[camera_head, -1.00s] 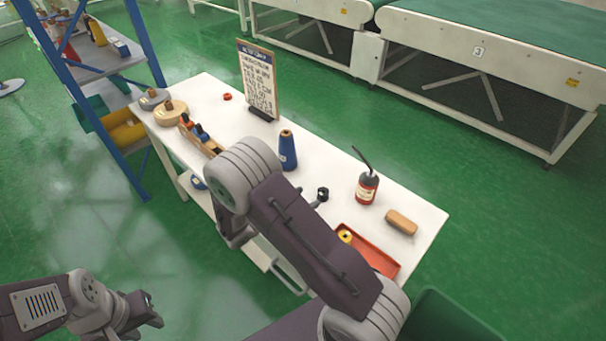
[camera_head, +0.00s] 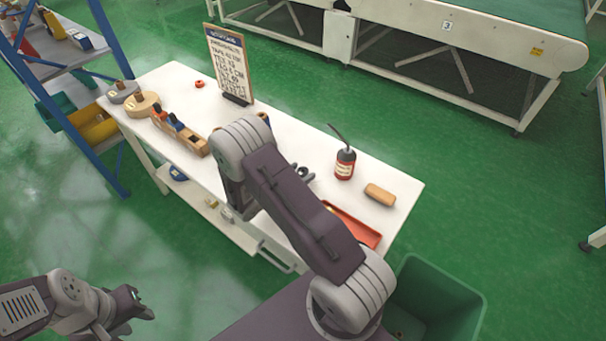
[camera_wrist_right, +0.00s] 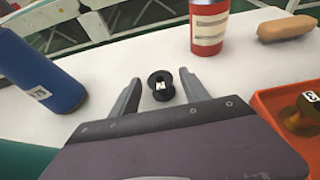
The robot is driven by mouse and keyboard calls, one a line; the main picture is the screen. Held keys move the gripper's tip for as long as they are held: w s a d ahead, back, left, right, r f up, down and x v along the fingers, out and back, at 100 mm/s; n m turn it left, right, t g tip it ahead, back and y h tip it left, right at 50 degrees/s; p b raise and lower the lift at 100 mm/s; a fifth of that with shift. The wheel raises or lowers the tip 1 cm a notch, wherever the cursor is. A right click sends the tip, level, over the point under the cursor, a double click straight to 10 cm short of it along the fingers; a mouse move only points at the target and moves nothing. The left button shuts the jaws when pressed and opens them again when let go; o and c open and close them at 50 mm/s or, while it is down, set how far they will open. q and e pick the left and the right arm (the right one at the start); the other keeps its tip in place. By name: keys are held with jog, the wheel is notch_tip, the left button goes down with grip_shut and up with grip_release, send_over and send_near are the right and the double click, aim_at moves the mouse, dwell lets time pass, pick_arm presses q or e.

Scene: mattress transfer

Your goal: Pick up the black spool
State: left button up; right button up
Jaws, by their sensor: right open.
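The black spool (camera_wrist_right: 160,86) stands on the white table, with a small white label on it. In the right wrist view it sits between the tips of my right gripper (camera_wrist_right: 160,77), which is open. A gap shows on both sides of the spool. In the head view the spool (camera_head: 305,173) is a small dark shape just past my right forearm, which hides most of the right gripper. My left gripper (camera_head: 140,304) hangs at the lower left, away from the table. Its opening is unclear.
A sign board (camera_head: 230,65) and wooden toolbox (camera_head: 190,138) are further left. A green bin (camera_head: 455,290) stands on the floor.

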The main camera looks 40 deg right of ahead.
aim_at(300, 173)
jog(key=shift+s+r, duration=0.1)
jog(key=c, duration=0.4)
grip_shut()
notch_tip(300, 173, up, 4)
jog(key=shift+r+p, duration=0.25)
jog(key=shift+p, duration=0.2)
jog(key=s+d+r+p, duration=0.3)
jog(key=s+r+p, duration=0.3)
jog(key=s, duration=0.5)
jog(key=shift+r+p, duration=0.25)
jog(key=shift+p, duration=0.35)
